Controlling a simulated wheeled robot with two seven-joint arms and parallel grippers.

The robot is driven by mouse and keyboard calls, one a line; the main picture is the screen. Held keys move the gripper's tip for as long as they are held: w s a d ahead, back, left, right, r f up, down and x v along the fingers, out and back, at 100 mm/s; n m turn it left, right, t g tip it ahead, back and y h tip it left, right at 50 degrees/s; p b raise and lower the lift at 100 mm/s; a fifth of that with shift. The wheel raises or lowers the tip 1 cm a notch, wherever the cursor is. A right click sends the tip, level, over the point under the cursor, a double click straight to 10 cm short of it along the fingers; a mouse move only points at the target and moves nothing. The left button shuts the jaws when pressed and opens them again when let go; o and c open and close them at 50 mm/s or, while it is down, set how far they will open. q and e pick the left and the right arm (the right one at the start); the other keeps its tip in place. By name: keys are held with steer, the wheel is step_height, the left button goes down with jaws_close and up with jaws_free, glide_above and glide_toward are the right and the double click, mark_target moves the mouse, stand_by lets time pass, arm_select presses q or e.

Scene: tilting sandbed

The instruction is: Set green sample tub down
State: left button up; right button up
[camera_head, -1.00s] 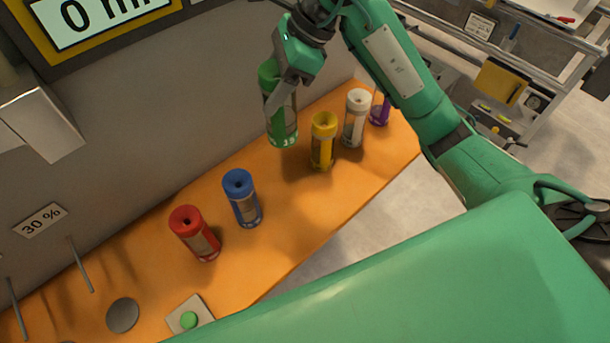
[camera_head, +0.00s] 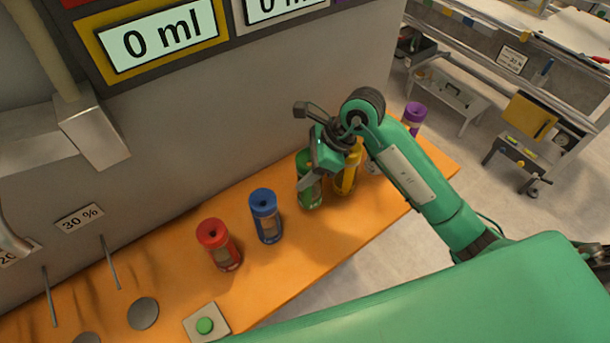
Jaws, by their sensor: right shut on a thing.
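The green sample tub (camera_head: 311,194) is upright between the blue tub (camera_head: 266,217) and the yellow tub (camera_head: 347,178). Its base appears to be at the orange shelf (camera_head: 330,234), but I cannot tell whether it bears its weight there. My right gripper (camera_head: 309,178) is shut on the green tub near its upper part and hides some of it. My left gripper is not in view.
A red tub (camera_head: 219,246) stands left of the blue one. A white tub (camera_head: 373,166), mostly hidden behind my arm, and a purple tub (camera_head: 413,117) stand to the right. A green button (camera_head: 205,326) is on the shelf's front left. The wall is close behind.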

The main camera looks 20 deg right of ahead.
mark_target(310, 198)
step_height(310, 198, down, 4)
steer(key=shift+f+p, duration=0.1)
steer(key=shift+p, duration=0.5)
steer(key=shift+f, duration=0.3)
steer(key=o, duration=0.8)
steer(key=shift+f, duration=0.15)
steer(key=shift+c, duration=0.2)
steer(key=o, duration=0.4)
steer(key=shift+o, duration=0.2)
